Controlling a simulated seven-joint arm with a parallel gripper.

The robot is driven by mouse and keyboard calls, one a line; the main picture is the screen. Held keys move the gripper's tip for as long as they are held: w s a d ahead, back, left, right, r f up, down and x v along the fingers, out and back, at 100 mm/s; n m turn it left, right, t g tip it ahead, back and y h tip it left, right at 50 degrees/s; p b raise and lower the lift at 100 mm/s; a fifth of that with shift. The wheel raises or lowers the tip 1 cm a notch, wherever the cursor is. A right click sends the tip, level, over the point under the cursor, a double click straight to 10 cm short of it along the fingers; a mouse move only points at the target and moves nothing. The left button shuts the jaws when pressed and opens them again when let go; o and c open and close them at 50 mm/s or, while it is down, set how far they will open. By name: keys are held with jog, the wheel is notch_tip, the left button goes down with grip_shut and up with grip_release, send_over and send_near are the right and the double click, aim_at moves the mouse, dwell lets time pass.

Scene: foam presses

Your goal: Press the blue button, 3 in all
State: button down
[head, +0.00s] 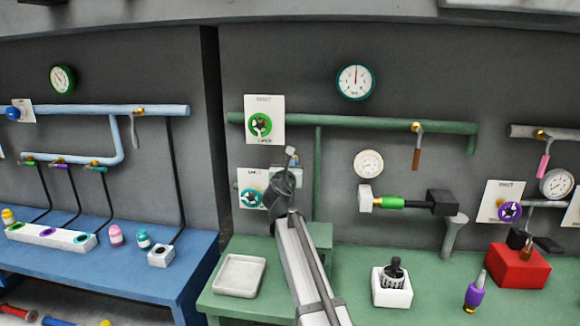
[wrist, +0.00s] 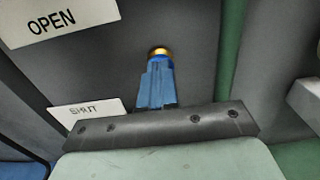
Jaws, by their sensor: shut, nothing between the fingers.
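My gripper (head: 291,153) is raised in front of the grey wall in the head view, beside the green vertical pipe. In the wrist view, its narrow bluish fingers (wrist: 156,80) are together, with nothing between them. Just past the fingertips is a small deep-blue thing with a gold top (wrist: 160,52), which looks like the blue button. The fingers cover its lower part, and I cannot tell whether they touch it. In the head view my gripper and arm hide that spot on the wall.
A green-wheel valve (head: 260,125) and a teal-wheel valve (head: 251,197) are left of my gripper. A green pipe (head: 360,122) runs above. A pale tray (head: 239,276) and a white block (head: 391,290) stand on the green bench. A black handle (head: 441,203) juts out at right.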

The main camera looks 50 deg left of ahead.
jog(key=shift+w+a+r, duration=0.25)
jog(key=shift+w+a, duration=0.35)
jog(key=v, duration=1.5)
jog(key=shift+s+d+f, duration=0.2)
jog(key=shift+s+d, duration=0.05)
jog(key=shift+s, duration=0.05)
jog(key=shift+s+d+f, duration=0.15)
jog(key=shift+s+d, duration=0.3)
jog(key=shift+d, duration=0.05)
jog(key=shift+a, duration=0.1)
jog(key=x, duration=1.4)
